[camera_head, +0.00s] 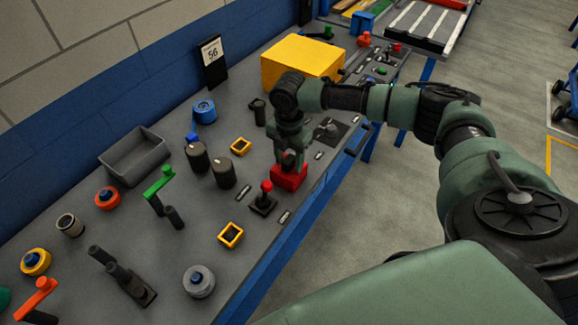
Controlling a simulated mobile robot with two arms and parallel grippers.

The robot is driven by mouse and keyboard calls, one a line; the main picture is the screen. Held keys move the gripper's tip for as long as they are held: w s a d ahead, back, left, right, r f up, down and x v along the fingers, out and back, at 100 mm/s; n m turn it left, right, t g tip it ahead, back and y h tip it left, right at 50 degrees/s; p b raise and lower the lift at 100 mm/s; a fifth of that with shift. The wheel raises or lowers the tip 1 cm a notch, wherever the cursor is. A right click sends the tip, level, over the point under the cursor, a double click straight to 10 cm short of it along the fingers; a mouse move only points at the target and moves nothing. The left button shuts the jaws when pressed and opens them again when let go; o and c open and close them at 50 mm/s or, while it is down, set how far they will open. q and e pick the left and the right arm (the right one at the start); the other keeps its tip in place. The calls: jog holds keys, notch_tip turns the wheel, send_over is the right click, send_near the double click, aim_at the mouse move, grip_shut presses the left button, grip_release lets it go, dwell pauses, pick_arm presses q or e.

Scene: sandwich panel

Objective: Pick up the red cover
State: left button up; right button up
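A red block-shaped piece (289,179), which looks like the red cover, sits on the grey bench top near its front edge. My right gripper (289,161) points down right at the top of it, and the fingers hide part of its upper side. Whether the fingers are closed on it is too small to tell. The red piece appears to rest on the bench. My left gripper is not in view.
A joystick with a red knob (266,188) stands close in front-left of the red piece. Two dark cylinders (223,172), a yellow square frame (231,235) and a grey bin (134,155) are to the left. A yellow box (302,60) stands behind my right gripper.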

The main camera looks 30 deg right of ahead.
grip_shut()
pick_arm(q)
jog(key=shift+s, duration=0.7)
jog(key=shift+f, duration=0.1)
pick_arm(e)
jog(key=shift+r, duration=0.1)
